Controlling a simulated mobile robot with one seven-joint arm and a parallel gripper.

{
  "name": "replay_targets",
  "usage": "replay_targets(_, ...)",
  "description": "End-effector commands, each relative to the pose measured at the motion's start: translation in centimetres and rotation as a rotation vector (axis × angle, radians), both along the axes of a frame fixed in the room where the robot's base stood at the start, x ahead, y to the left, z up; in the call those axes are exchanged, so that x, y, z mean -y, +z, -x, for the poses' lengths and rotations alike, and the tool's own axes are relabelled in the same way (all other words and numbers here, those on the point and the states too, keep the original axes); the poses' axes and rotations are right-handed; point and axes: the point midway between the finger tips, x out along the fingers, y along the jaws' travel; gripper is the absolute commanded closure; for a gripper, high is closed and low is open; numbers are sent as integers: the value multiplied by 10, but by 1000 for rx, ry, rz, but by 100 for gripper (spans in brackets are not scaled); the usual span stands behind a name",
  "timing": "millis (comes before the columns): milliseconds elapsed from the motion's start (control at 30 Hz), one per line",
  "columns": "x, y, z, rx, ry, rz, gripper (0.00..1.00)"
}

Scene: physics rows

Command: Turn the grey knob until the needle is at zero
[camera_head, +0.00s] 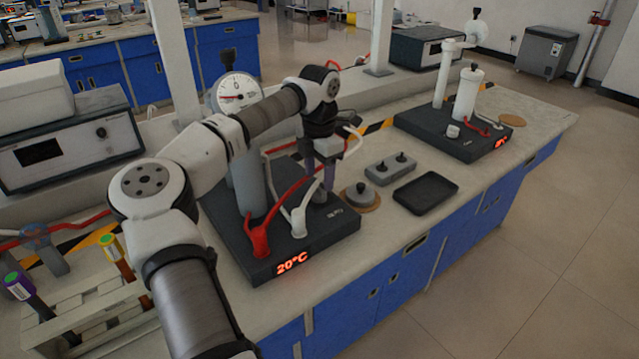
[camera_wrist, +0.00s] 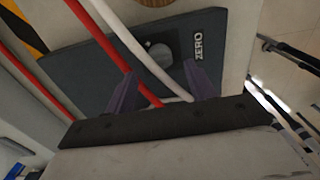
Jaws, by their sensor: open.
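The black base unit (camera_head: 335,240) has a grey column, a red "20°C" display, and red and white tubes. The grey knob (camera_wrist: 158,52) stands on it beside the "ZERO" label (camera_wrist: 198,47) in the wrist view. The round white dial (camera_head: 237,92) stands at the column's top; a red mark shows on its face, but the needle's exact reading is too small to tell. My gripper (camera_head: 318,176) points down above the knob. Its purple fingers are apart, one on either side of the knob in the wrist view (camera_wrist: 160,70), with no clear contact visible.
Red (camera_head: 261,235) and white (camera_head: 298,215) tubes pass close to my gripper. A grey weight (camera_head: 361,194) on a cork mat, a grey block (camera_head: 390,168) and a black tray (camera_head: 426,194) lie to the right. Another base unit (camera_head: 440,140) stands farther right.

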Motion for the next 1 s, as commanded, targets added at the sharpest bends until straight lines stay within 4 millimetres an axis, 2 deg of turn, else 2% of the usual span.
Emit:
replay_targets(100, 0, -19, 1, -2, -1, 3, 45)
replay_targets(233, 0, -32, 0, 0, 0, 1, 45)
replay_targets(633, 0, -39, 0, 1, 0, 2, 46)
replay_targets(900, 0, -39, 0, 1, -1, 1, 82)
replay_targets(967, 1, -39, 0, 0, -1, 1, 90)
replay_targets(1000, 1, -39, 0, 0, -1, 1, 90)
